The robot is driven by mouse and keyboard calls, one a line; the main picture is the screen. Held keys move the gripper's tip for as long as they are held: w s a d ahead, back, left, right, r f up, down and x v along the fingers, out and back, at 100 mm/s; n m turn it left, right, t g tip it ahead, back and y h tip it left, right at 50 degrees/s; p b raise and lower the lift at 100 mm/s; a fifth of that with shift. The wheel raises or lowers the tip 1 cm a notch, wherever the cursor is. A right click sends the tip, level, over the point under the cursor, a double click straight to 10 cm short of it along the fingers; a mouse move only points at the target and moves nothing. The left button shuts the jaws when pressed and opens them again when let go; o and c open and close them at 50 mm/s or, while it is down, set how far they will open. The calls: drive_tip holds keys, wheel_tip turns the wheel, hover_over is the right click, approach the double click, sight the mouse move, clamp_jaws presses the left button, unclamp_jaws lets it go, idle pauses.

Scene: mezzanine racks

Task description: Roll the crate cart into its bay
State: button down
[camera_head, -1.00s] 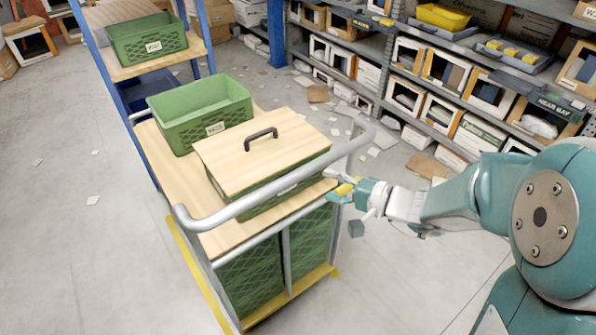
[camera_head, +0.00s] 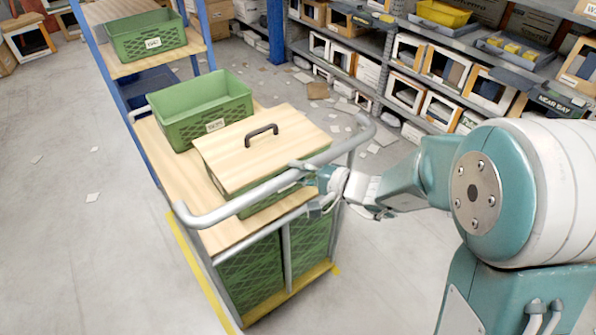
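The crate cart (camera_head: 185,180) stands left of centre, with a wooden top, a grey tubular push handle (camera_head: 255,194) and green crates (camera_head: 250,275) in its lower part. An open green crate (camera_head: 200,110) and a wooden-lidded crate (camera_head: 262,150) with a dark grip stand on top. My gripper (camera_head: 312,187) is at the right part of the push handle, its fingers spread, one near the bar and one below it. Contact with the bar cannot be told. Yellow floor tape (camera_head: 200,273) runs along the cart's left side and near end.
A blue-post rack (camera_head: 105,60) with a wooden shelf and another green crate (camera_head: 147,37) stands behind the cart. Loaded shelving (camera_head: 400,60) lines the back right. Paper scraps (camera_head: 372,148) litter the floor there.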

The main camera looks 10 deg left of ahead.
drive_tip(key=shift+w+a+f, duration=0.1)
drive_tip(key=shift+w+a, duration=0.85)
drive_tip(key=shift+a, duration=0.3)
drive_tip(key=shift+c, duration=1.9)
unclamp_jaws()
drive_tip(key=shift+s+d, duration=0.1)
drive_tip(key=v, duration=1.2)
